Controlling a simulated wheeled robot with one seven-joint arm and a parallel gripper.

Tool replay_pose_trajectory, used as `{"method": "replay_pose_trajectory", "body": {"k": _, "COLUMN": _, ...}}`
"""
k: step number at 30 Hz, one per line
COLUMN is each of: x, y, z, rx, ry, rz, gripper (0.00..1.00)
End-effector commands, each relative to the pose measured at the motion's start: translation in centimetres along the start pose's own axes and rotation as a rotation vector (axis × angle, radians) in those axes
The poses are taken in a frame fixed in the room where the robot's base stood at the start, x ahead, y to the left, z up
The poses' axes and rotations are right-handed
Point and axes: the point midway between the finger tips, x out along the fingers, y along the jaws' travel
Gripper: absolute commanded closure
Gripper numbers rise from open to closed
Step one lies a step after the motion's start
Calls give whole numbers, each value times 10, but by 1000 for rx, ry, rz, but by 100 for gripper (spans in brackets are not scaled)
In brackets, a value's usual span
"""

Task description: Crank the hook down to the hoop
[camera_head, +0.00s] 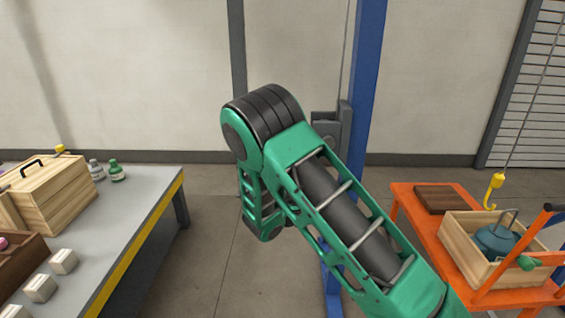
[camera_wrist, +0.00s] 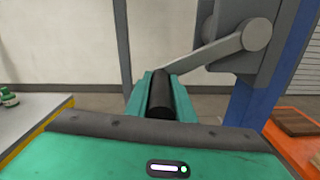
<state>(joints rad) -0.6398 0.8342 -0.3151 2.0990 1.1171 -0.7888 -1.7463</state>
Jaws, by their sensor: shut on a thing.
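A winch (camera_head: 327,125) is fixed to a blue post (camera_head: 367,75), largely hidden by my arm; its grey housing (camera_wrist: 238,60) is clearer in the wrist view. The grey crank arm (camera_wrist: 215,52) slopes down-left from its hub to a black handle (camera_wrist: 160,95). My gripper (camera_wrist: 163,82) is shut on this handle; in the head view my arm hides it. The yellow hook (camera_head: 495,182) hangs above the orange cart. Below it, a teal load (camera_head: 494,240) with a grey hoop (camera_head: 508,218) sits in a wooden crate (camera_head: 462,250). The hook looks apart from the hoop.
The orange cart (camera_head: 410,205) also carries a dark brown board (camera_head: 440,198). At left, a grey bench (camera_head: 140,205) with a yellow edge holds a wooden box (camera_head: 55,195), small bottles (camera_head: 117,171) and pale blocks (camera_head: 64,262). Bare floor (camera_head: 215,235) lies between bench and post.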

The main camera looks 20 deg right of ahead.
Motion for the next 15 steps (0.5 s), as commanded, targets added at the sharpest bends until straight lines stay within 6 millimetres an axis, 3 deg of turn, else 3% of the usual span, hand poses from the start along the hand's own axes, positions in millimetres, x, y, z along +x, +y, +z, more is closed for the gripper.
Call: {"method": "replay_pose_trajectory", "body": {"k": 15, "x": 0, "y": -2, "z": -10, "rx": -53, "ry": 4, "rz": 7, "gripper": 100}}
